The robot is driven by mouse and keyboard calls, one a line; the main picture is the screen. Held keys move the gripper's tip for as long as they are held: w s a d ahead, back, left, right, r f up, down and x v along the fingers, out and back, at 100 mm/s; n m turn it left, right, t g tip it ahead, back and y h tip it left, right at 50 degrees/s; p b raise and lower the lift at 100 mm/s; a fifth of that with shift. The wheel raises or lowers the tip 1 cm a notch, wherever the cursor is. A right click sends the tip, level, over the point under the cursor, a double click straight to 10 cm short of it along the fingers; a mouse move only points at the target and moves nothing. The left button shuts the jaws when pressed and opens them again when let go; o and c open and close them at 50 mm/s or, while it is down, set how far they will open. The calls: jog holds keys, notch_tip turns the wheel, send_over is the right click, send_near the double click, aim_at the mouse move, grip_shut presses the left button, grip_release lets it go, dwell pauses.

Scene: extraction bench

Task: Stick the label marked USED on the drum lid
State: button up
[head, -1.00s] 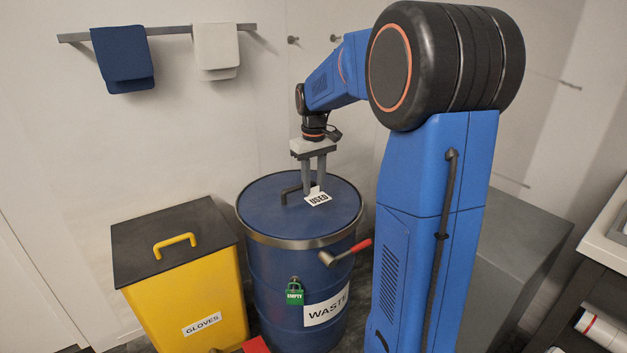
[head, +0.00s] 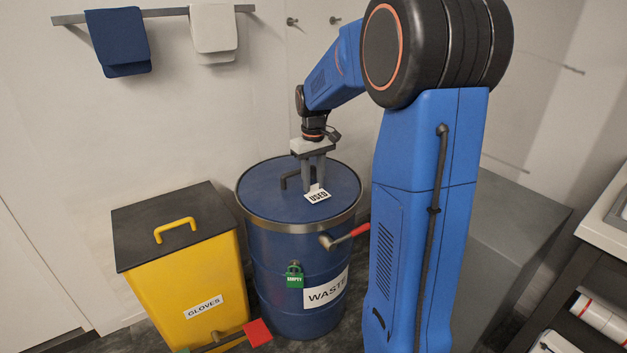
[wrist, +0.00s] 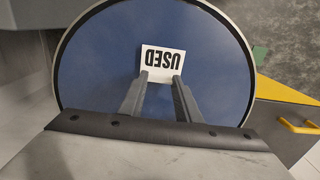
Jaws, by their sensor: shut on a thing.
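The blue drum lid (head: 262,190) tops the blue drum marked WASTE (head: 275,255) in the head view. It also fills most of the wrist view (wrist: 100,75). The white label marked USED (head: 318,196) is at my gripper's fingertips, over the right part of the lid in the head view. In the wrist view the label (wrist: 163,58) reads upside down, its edge between the fingertips. My gripper (head: 314,188) points down, shut on the label. I cannot tell whether the label touches the lid.
A yellow GLOVES bin (head: 190,285) stands left. The right part of the lid is bare.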

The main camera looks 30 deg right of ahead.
jog(key=shift+f, duration=0.55)
dwell(1.8)
jog(key=o, duration=1.1)
jog(key=shift+r, duration=0.1)
notch_tip(320, 180, up, 17)
jog(key=shift+r, duration=0.1)
